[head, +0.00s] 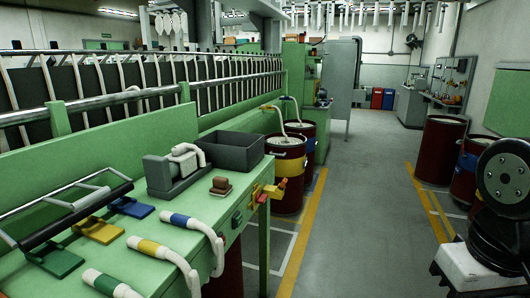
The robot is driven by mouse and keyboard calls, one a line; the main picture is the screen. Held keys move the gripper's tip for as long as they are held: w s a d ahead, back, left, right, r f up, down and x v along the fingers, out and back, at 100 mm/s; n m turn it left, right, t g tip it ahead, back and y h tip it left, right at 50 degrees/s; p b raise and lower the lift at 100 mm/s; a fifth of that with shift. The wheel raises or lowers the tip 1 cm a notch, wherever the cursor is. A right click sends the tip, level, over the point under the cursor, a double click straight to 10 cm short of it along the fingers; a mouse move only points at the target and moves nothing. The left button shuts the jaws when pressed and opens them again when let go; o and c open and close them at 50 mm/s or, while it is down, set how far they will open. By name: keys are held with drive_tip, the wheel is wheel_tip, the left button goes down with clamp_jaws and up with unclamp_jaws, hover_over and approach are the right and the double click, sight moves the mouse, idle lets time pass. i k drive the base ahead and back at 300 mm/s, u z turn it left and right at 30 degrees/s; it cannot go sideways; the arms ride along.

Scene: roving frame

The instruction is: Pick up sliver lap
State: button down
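I cannot tell for sure which thing is the sliver lap. A thick white strand with a blue band (203,226) lies on the green table and bends over its front edge. A similar white strand with a yellow band (171,257) lies nearer, also hanging over the edge. A third white piece with a green band (108,284) lies at the bottom, cut off by the picture's edge. A white curved piece (188,152) rests on a grey device (172,175) farther back on the table. My gripper is not in view.
The green table (160,222) also bears a dark grey bin (232,151), a brown block (220,186) and several coloured pedals. Dark red drums (285,178) stand beyond it, with more (440,149) at right. The grey floor aisle (365,190) between is clear.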

sight(181, 153)
drive_tip(key=z, duration=0.3)
drive_tip(key=i, duration=1.85)
drive_tip(key=u, duration=2.55)
